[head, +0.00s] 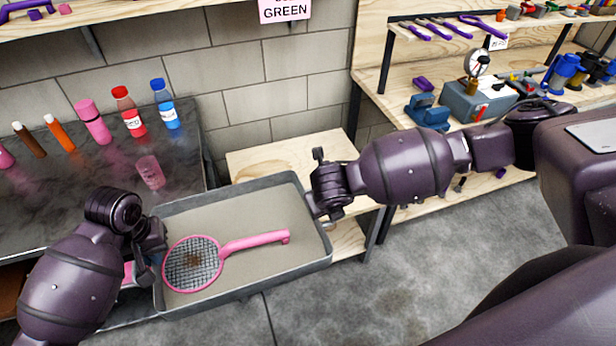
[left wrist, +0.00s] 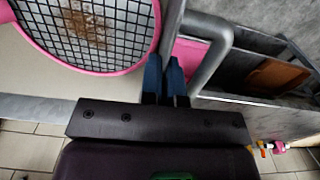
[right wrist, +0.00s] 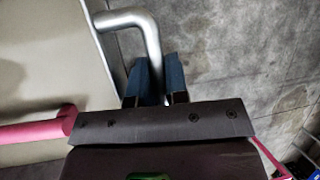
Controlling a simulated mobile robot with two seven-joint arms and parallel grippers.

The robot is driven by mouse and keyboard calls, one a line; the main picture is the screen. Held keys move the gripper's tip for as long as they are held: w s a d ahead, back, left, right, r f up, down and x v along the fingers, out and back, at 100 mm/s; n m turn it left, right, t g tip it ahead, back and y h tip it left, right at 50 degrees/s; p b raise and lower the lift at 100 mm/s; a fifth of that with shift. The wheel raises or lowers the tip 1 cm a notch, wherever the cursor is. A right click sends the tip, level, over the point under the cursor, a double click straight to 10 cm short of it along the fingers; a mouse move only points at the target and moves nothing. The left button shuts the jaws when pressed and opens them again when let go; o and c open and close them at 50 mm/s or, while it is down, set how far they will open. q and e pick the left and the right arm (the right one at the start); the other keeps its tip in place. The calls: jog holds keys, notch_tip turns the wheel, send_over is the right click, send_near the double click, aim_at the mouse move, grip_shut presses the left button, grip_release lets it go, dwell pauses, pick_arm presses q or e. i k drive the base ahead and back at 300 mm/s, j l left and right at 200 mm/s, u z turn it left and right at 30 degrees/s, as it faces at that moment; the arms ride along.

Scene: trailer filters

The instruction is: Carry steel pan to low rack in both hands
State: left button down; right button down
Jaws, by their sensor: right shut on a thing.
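The steel pan (head: 302,187) is a wide grey tray with a tubular handle on each short side. A pink mesh skimmer (head: 258,240) lies in it, its round mesh toward the left. My right gripper (head: 318,208) is shut on the pan's right handle; the bent bar (right wrist: 152,45) runs between its fingers in the right wrist view. My left gripper (head: 150,245) is at the pan's left side. In the left wrist view its fingers (left wrist: 165,80) are close together at the pan's edge, beside the left handle (left wrist: 222,45); their hold is unclear. The pan partly covers a low wooden rack (head: 290,150).
A dark counter (head: 60,215) with several bottles, including a red one (head: 130,115) and a blue one (head: 165,108), stands at left. A wooden workbench (head: 385,85) with tools stands at right. Grey floor (head: 400,285) is clear in front.

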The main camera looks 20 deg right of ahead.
aim_at(302, 176)
jog(key=k+l, duration=0.1)
jog(key=l, duration=0.25)
jog(key=k+l, duration=0.1)
jog(key=l, duration=0.25)
jog(key=k+l, duration=0.1)
jog(key=l, duration=0.25)
jog(key=k+l, duration=0.1)
jog(key=l, duration=0.25)
